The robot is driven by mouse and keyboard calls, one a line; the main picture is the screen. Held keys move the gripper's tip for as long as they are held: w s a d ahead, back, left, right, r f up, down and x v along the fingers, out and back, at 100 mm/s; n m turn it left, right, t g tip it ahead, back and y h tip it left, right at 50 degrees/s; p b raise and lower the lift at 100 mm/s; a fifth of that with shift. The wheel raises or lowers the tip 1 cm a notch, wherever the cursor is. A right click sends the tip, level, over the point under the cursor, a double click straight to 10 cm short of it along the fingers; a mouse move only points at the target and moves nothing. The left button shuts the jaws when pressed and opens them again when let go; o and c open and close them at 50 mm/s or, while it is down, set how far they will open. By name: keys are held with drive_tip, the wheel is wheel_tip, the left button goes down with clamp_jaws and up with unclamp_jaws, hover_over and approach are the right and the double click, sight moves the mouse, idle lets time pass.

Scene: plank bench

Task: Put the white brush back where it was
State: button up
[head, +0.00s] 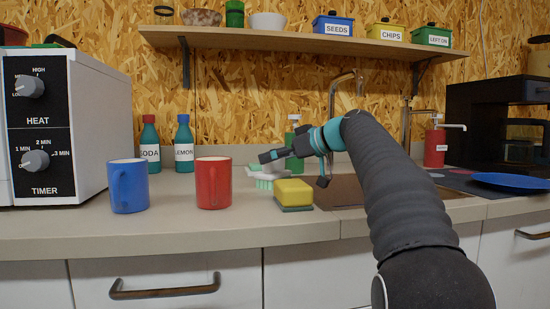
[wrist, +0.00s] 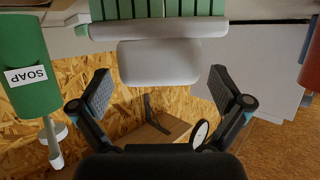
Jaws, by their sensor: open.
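The white brush (head: 282,174) sits on the counter behind the sponge in the head view, partly hidden by my gripper and the sponge. Its green bristles (head: 264,184) show at the left. In the wrist view the white brush (wrist: 158,64) lies ahead of and between my fingers, with green bristles at the top edge. My gripper (head: 295,168) is open at the brush, one finger to the left and one hanging down at the right. In the wrist view my gripper (wrist: 160,88) is open, with a gap visible between each finger and the brush.
A yellow sponge (head: 293,192) is right in front of the brush. A red mug (head: 213,184) and blue mug (head: 129,188) stand to the left. A green soap bottle (wrist: 24,62) is close by. The sink (head: 345,190) lies to the right; a shelf (head: 290,41) hangs above.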

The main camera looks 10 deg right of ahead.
drive_tip(key=shift+r, duration=0.1)
drive_tip(key=shift+s+d+r, duration=0.1)
drive_tip(key=shift+d, duration=0.05)
drive_tip(key=v, duration=1.1)
drive_tip(key=shift+s+d, duration=0.2)
drive_tip(key=shift+s, duration=0.05)
